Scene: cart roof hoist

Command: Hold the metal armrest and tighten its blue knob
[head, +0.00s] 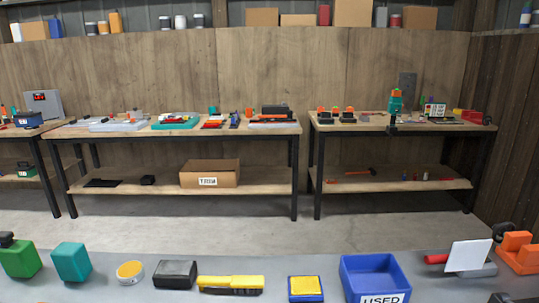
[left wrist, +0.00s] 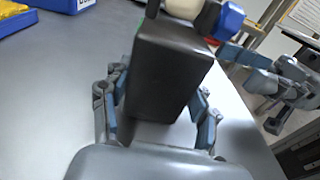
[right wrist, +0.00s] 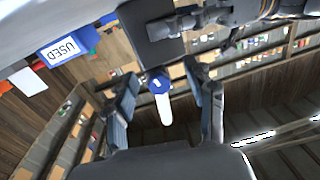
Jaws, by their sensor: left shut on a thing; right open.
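The armrest (left wrist: 168,75), a dark grey block, stands between the fingers of my left gripper (left wrist: 160,130), which is shut on it. A cream rounded part (left wrist: 184,8) shows at its top edge. The blue knob (left wrist: 231,20) is at its upper right. In the right wrist view the armrest (right wrist: 146,28) is at the top and the blue knob (right wrist: 157,83) faces the camera, with a white stem below it. My right gripper (right wrist: 160,95) is open, its fingers on either side of the knob with gaps visible. Neither gripper shows in the head view.
A grey table carries a blue bin (head: 375,275) marked USED, a yellow tool (head: 231,282), a black block (head: 175,273), a yellow tin (head: 130,271) and an orange clamp (head: 519,250). Workbenches (head: 185,128) stand beyond, across open floor.

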